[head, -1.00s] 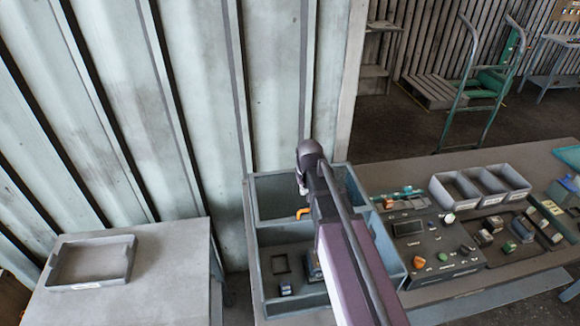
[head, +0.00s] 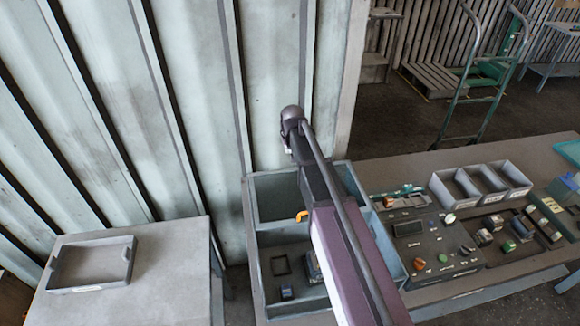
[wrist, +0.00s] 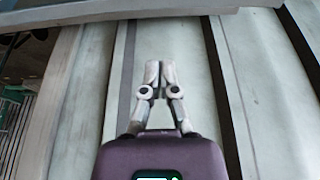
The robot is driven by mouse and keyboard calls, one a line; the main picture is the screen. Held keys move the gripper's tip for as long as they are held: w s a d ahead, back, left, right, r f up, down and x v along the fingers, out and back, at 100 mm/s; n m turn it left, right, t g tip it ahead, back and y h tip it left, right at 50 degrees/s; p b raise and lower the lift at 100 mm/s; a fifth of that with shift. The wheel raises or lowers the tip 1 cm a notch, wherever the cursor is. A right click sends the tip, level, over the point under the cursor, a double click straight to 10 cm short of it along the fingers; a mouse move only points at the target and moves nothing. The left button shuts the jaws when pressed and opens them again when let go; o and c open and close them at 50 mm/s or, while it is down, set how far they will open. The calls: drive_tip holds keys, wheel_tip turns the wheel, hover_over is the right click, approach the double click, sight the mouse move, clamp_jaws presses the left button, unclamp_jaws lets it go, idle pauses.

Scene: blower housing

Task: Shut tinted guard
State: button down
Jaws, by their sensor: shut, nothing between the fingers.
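My gripper (wrist: 160,72) shows in the wrist view with its two fingers close together, nothing between them, against pale ribbed wall panels. In the head view my arm reaches over a blue-grey open housing (head: 250,225), and its end is above the back edge, in front of the wall. The housing has walled compartments. An orange hooked part (head: 302,216) shows beside my arm, partly hidden by it. I cannot make out a tinted guard for certain; my arm covers the right part of the housing.
A dark control panel (head: 425,245) with knobs and buttons lies right of the housing, with grey bins (head: 480,184) behind it. A grey tray (head: 90,264) sits on a side table (head: 170,270) at left. The ribbed wall (head: 200,100) stands close behind. A green hand truck (head: 485,85) stands farther back.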

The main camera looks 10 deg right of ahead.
drive_tip(key=shift+f, duration=0.2)
drive_tip(key=f+b, duration=0.9)
drive_tip(key=shift+s, duration=0.35)
idle(0.5)
idle(0.5)
